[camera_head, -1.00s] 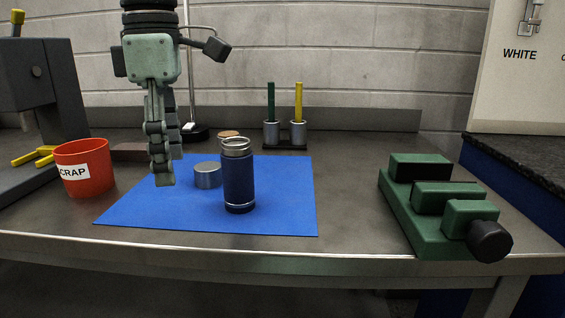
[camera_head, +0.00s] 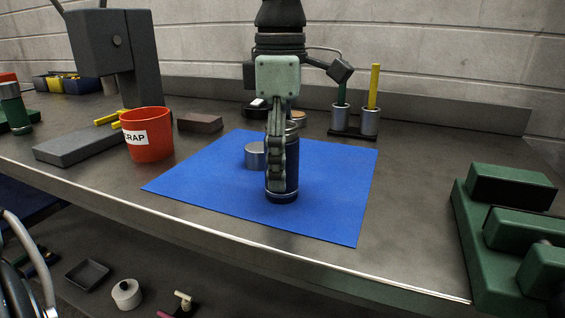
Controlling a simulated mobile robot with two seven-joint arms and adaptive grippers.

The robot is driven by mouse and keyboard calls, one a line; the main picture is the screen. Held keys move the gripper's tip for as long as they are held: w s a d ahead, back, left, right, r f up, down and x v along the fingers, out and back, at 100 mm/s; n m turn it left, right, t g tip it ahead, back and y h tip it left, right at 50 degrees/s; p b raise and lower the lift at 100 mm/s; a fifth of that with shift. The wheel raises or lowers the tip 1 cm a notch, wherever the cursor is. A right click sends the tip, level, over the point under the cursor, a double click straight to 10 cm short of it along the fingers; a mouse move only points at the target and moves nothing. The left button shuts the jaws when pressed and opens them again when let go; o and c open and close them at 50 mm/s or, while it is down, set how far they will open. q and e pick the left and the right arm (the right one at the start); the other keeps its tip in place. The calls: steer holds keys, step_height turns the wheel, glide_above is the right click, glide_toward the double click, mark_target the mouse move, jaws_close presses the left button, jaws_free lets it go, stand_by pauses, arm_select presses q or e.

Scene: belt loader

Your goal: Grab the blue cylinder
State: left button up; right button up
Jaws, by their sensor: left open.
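The dark blue cylinder (camera_head: 292,183) stands upright on the blue mat (camera_head: 335,212), with silver bands near its base. My left gripper (camera_head: 274,178) hangs down, fingers seen edge-on, and overlaps the cylinder's left and upper part in the picture. Its jaws are open. My right gripper is not in view.
A short grey metal cylinder (camera_head: 254,155) stands just left of the gripper on the mat. A red scrap cup (camera_head: 150,145) is to the left. Two metal holders with pens (camera_head: 369,121) stand behind. A green vise (camera_head: 500,235) is at the right. The mat's front is clear.

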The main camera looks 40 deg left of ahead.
arm_select(q)
step_height(320, 180, down, 2)
steer(key=shift+f, duration=0.1)
jaws_close()
stand_by(0.5)
